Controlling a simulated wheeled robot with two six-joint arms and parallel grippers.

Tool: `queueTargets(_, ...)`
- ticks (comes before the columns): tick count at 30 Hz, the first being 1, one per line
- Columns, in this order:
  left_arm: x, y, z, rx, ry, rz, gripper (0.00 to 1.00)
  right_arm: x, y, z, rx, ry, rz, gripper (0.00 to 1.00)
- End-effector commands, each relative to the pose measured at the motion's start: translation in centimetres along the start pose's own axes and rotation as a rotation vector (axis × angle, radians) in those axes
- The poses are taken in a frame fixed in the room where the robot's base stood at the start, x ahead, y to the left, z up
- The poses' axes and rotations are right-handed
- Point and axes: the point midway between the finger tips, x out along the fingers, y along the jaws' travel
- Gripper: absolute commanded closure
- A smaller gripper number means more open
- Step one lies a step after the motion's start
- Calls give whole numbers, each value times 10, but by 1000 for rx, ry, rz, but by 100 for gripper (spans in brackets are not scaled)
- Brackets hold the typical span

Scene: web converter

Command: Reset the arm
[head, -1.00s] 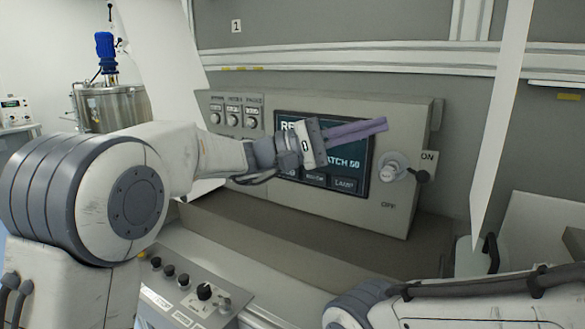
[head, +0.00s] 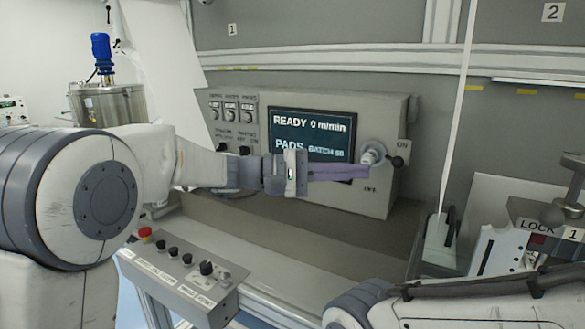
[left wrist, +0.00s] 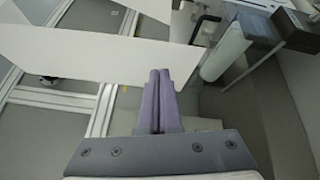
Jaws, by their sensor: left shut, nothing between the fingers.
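My left arm comes in from the left in the head view. Its gripper (head: 338,173) has purple fingers that are shut with nothing between them, and they point right in front of the lower part of the control panel's screen (head: 310,133). The fingers (left wrist: 159,100) also show pressed together in the left wrist view.
The grey control panel (head: 235,165) stands against the back wall. A smaller button box (head: 180,277) with a red button is below it. White web sheet (head: 462,110) hangs at the right, near a lock fixture (head: 545,222). A steel tank (head: 105,105) stands at the far left.

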Motion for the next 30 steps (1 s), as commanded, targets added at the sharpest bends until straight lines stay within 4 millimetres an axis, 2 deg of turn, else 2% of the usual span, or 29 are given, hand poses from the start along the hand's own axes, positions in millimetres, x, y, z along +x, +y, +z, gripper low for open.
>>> queueTargets(5, -14, -57, -7, -42, 84, -188, 100, 0, 0, 0, 0, 0, 0, 50)
queueTargets(8, -30, -97, -9, -63, 139, -324, 100, 0, 0, 0, 0, 0, 0, 50)
queueTargets(10, -46, -130, -10, -73, 185, -440, 100, 0, 0, 0, 0, 0, 0, 50)
queueTargets(14, -99, -206, -3, -70, 282, -724, 100, 0, 0, 0, 0, 0, 0, 50)
queueTargets(15, -120, -228, 0, -57, 310, -819, 100, 0, 0, 0, 0, 0, 0, 50)
queueTargets(18, -174, -275, 12, 1, 361, -1047, 100, 0, 0, 0, 0, 0, 0, 50)
queueTargets(21, -219, -305, 23, 83, 384, -1226, 100, 0, 0, 0, 0, 0, 0, 50)
queueTargets(24, -253, -323, 32, 174, 387, -1360, 100, 0, 0, 0, 0, 0, 0, 50)
queueTargets(30, -296, -344, 47, 368, 352, -1538, 100, 0, 0, 0, 0, 0, 0, 50)
